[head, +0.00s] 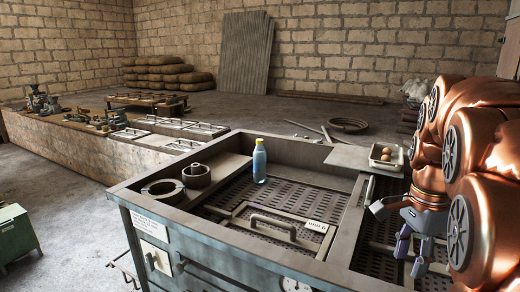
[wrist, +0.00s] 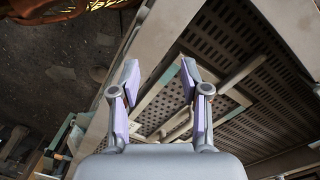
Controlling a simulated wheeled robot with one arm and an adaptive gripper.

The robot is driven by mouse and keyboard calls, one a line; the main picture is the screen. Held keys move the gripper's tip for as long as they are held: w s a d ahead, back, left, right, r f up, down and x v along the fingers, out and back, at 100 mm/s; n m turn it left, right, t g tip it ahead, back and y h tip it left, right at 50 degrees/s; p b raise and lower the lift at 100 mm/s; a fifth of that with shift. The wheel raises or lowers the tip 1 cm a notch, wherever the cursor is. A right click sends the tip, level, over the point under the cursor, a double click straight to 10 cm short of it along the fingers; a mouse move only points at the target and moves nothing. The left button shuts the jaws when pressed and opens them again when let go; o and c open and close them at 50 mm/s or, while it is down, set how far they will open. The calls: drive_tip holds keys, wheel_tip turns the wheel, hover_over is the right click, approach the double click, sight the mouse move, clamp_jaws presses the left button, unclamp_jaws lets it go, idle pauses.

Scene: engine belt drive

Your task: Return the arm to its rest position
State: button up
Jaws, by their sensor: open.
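My copper-coloured arm (head: 452,150) is folded at the right side of the head view. My gripper (head: 410,258) hangs below it over the right part of the metal workbench (head: 160,208), fingers pointing down. In the wrist view my gripper (wrist: 159,78) has its two lilac fingers spread apart, with nothing between them. Behind the fingers, that view shows the bench rim, a perforated panel (wrist: 222,50) and a handle (wrist: 240,73). I cannot tell the exact height of the fingers above the bench.
A blue bottle (head: 260,163) stands on the bench near round metal parts (head: 196,176). A handled hatch (head: 272,228) lies in the perforated top. A tray (head: 379,160) with egg-like things sits near my arm. A green box (head: 17,238) stands on the floor at left.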

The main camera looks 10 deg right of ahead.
drive_tip(key=s+a+f+n+g, duration=0.1)
drive_tip(key=s+a+f+n, duration=1.4)
drive_tip(key=a+n, duration=0.35)
wheel_tip(320, 180, down, 7)
drive_tip(key=s+b, duration=0.1)
drive_tip(key=b, duration=0.6)
drive_tip(key=shift+d+r, duration=0.2)
drive_tip(key=shift+d, duration=0.25)
drive_tip(key=shift+d, duration=0.1)
